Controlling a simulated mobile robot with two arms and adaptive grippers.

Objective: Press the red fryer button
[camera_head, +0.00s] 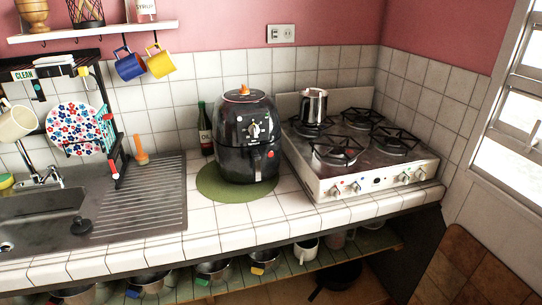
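A dark, glossy air fryer (232,140) stands upright on a round green mat (208,187) on the tiled counter, left of the stove. A dial (254,130) is on its front. A small red spot, which looks like the red button (271,154), sits on the front low and right of the dial, near the handle (257,167). Nothing covers it in this view. A small orange object (244,89) is on top of the fryer. Neither of my grippers shows in the head view.
A white stove (345,187) with a metal pot (314,105) is right of the fryer. A dark bottle (205,130) stands behind its left side. The sink (40,222), drainboard (150,200) and a dish rack are at left. The counter before the fryer is clear.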

